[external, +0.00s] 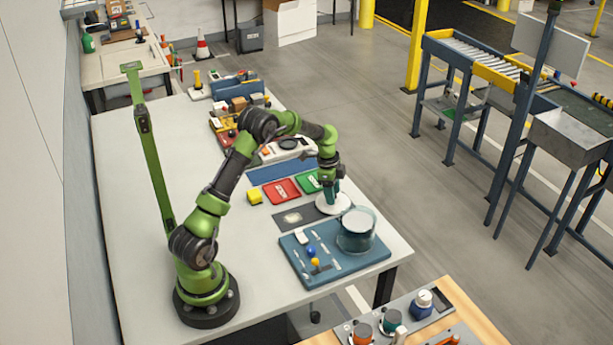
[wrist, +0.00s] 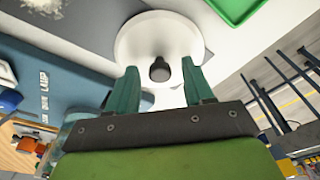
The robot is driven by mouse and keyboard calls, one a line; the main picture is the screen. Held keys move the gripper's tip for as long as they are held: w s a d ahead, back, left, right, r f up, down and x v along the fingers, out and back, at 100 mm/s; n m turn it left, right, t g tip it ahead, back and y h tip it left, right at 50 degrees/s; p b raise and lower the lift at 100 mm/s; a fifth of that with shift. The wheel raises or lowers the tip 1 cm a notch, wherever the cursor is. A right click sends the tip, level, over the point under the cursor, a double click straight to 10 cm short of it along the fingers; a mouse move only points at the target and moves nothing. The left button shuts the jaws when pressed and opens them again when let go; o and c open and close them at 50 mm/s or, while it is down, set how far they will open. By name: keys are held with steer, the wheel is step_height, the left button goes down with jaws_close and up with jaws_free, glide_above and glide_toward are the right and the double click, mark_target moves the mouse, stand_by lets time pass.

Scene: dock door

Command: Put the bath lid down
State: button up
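The bath lid is a white round disc (wrist: 130,45) with a dark knob (wrist: 160,70) at its middle. In the external view the lid (external: 326,207) appears to lie flat on the table, between the green tray and the glass bath. My gripper (wrist: 160,66) is over the lid with its teal fingers apart. The knob shows between the fingertips with a gap on each side. In the external view my gripper (external: 332,196) points down at the lid. The bath, a clear round vessel (external: 356,238), stands without a cover on the blue board (external: 345,268).
A dark mat (external: 288,219) lies left of the lid. Small blue and orange items stand on the board. The white table (external: 140,220) is clear at left; its right edge is close by.

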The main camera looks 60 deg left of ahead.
steer(key=shift+r, duration=0.1)
step_height(320, 180, up, 12)
steer(key=s+a, duration=0.1)
steer(key=s+d+r+n+t+y, duration=0.2)
steer(key=s+d+r, duration=0.6)
steer(key=d+r, duration=0.1)
steer(key=s+d+n+t, duration=0.1)
steer(key=s+d+t, duration=0.1)
steer(key=s+d, duration=0.2)
steer(key=s+d+n+t+y, duration=0.1)
steer(key=s+d, duration=0.3)
steer(key=s, duration=0.6)
steer(key=shift+s+r+n+t, duration=0.2)
steer(key=shift+n+t, duration=0.3)
